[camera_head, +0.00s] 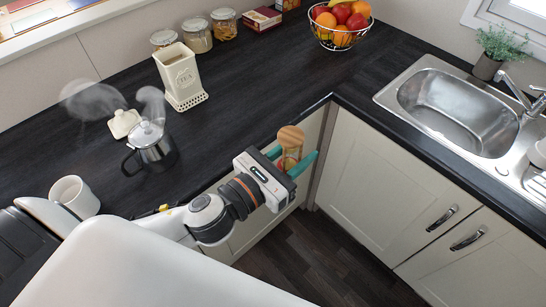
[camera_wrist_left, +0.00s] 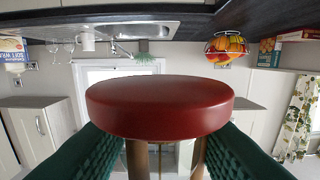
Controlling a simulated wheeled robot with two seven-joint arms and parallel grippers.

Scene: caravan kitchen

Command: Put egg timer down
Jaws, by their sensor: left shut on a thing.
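The egg timer (camera_head: 291,136) is an hourglass with a round wooden cap and glass between posts. My left gripper (camera_head: 290,160) is shut on it, with a teal finger on each side. In the head view it is held upright or nearly so, over the front edge of the counter near the inner corner, in front of the cabinet doors. In the left wrist view the timer's round end (camera_wrist_left: 160,105) shows large and reddish-brown between the green finger pads, with posts below it. My right gripper is not in view.
The dark counter (camera_head: 235,105) is clear between the steaming coffee pot (camera_head: 150,143) and the corner. A white mug (camera_head: 75,196) is at left, a sink (camera_head: 460,110) at right.

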